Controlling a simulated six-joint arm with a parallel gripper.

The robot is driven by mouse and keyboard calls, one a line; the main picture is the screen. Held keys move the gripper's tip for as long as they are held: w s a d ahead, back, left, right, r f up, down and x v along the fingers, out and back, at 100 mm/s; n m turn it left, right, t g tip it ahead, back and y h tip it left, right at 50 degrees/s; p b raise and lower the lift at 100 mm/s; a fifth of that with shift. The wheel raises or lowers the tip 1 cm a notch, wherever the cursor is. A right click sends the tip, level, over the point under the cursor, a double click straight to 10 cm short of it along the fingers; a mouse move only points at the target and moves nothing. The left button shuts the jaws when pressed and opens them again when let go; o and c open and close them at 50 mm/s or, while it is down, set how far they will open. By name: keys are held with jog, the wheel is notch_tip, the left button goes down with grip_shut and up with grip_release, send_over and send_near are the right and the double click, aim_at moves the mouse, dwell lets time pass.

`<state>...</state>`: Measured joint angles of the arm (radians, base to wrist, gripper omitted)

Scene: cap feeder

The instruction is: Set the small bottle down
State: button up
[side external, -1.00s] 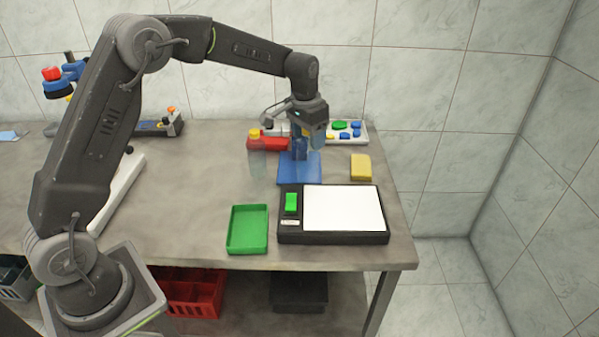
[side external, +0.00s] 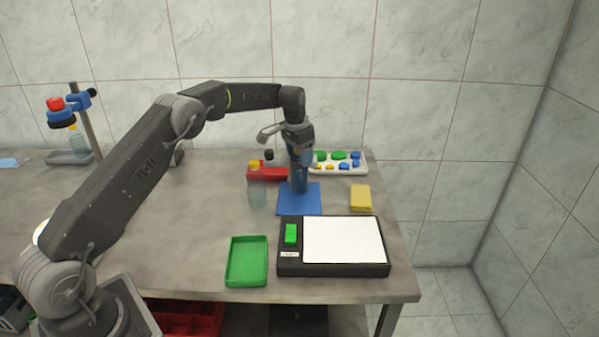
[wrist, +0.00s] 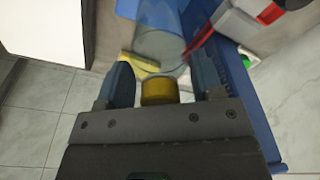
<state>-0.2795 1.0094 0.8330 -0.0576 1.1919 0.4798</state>
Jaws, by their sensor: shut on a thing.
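My gripper (side external: 299,182) points down over the blue mat (side external: 299,208) in the side view. In the wrist view its fingers (wrist: 168,85) are on either side of the yellow cap (wrist: 159,91) of a small, clear bluish bottle (wrist: 160,48). The gripper is shut on this bottle, whose body reaches away from the palm toward the blue mat (wrist: 146,12). In the side view the fingers largely hide the bottle. I cannot tell whether its base touches the mat.
A tray of coloured caps (side external: 350,170) is behind. A yellow block (side external: 360,197) lies right. The black scale (side external: 333,270) and green tray (side external: 233,262) are in front.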

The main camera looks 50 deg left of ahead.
aim_at(299, 166)
jog(key=shift+f, duration=2.1)
jog(key=o, duration=1.4)
